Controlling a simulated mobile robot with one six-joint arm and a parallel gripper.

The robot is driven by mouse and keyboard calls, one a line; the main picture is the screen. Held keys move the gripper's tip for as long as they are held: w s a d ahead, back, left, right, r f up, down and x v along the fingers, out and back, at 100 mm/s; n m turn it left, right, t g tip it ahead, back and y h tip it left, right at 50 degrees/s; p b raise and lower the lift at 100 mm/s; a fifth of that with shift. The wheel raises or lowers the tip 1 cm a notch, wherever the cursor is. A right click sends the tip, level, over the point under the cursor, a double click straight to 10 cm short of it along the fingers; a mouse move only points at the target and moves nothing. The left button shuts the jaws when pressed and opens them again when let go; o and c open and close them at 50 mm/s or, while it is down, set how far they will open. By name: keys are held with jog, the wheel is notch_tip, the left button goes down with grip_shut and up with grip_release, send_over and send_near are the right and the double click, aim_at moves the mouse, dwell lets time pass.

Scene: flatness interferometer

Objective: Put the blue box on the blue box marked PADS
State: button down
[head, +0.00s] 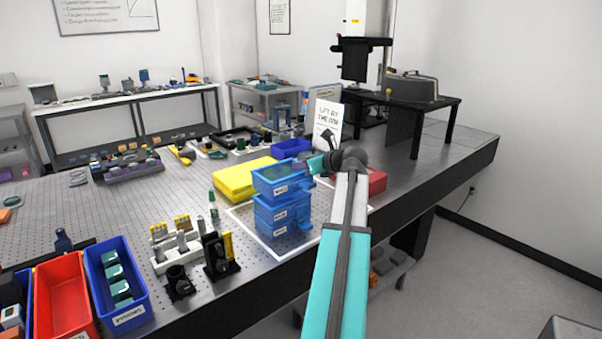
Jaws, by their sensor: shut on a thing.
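My gripper (306,166) is at the upper right edge of a blue box (268,186) and is shut on it. The box is open-topped with a white label on its front. It is directly above a stack of blue boxes (268,222) with white labels. The held box looks roughly aligned with the stack; I cannot tell whether it touches it. The labels are too small to read, so I cannot tell which one says PADS. The stack stands inside a white outlined area (312,236) on the perforated table.
A yellow box (240,180) is close behind and left of the stack. A red box (377,182) is to the right, partly behind my arm. Small optical mounts (180,245) stand to the left. Another blue bin (292,147) and a sign (327,120) are behind.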

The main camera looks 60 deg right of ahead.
aim_at(293, 172)
jog(key=shift+w+d, duration=0.1)
jog(key=shift+w+d, duration=0.35)
jog(key=shift+w, duration=0.05)
jog(key=shift+f+p, duration=0.55)
jog(key=shift+f, duration=1.25)
jog(key=shift+f, duration=0.15)
jog(key=c, duration=1.8)
grip_release()
jog(key=shift+c, duration=0.2)
jog(key=shift+r, duration=0.2)
jog(key=b+v, duration=0.1)
jog(key=v, duration=1.1)
jog(key=shift+b, duration=0.35)
jog(key=shift+f, duration=0.1)
